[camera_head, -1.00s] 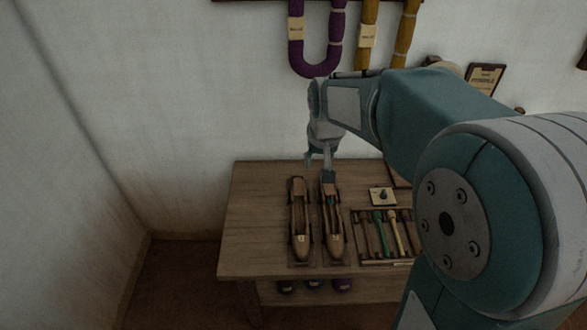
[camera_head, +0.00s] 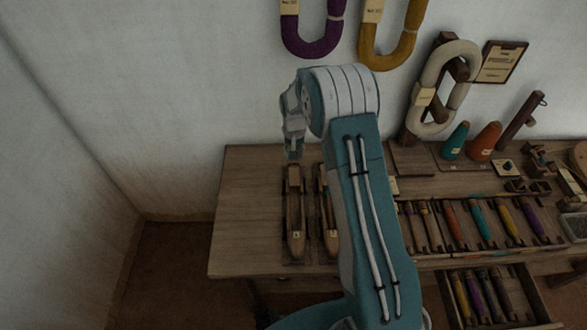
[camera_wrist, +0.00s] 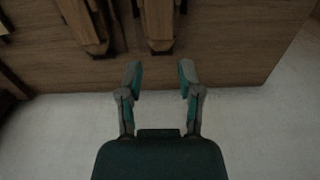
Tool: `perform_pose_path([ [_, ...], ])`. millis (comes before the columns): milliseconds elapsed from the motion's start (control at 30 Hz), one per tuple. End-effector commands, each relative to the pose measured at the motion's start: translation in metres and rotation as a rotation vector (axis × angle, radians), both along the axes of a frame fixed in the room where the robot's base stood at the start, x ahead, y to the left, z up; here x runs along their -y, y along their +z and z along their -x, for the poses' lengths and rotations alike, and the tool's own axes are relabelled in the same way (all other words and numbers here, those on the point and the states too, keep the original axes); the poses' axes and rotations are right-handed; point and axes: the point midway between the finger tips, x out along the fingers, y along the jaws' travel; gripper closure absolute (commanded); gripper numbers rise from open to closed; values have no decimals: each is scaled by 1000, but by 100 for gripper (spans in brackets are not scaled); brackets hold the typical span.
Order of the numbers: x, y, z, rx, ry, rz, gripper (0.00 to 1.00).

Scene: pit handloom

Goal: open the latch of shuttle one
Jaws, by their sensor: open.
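Two long wooden shuttles lie side by side on the table. The left shuttle (camera_head: 295,222) is wholly in view. The right shuttle (camera_head: 327,222) is partly covered by my arm. Each has a small pale tag near its front end, too small to read surely, and I cannot make out a latch. My gripper (camera_head: 293,152) is above the far end of the left shuttle, near the wall. In the wrist view my gripper (camera_wrist: 160,76) is open and empty, its fingers apart over the table's edge. The left shuttle (camera_wrist: 158,22) shows just beyond the fingertips, apart from them.
The wooden table (camera_head: 245,210) is bare at its left end. To the right are a rack of coloured bobbins (camera_head: 478,222), thread cones (camera_head: 486,140) and an open drawer (camera_head: 497,300). Yarn skeins (camera_head: 313,48) hang on the wall behind.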

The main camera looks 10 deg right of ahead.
Motion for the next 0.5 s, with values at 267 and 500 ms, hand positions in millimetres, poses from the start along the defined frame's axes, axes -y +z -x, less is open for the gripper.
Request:
perform_pose_path([
  [267,0,-50,1,-4,1,0,54],
  [500,0,-88,0,-2,1,0,54],
])
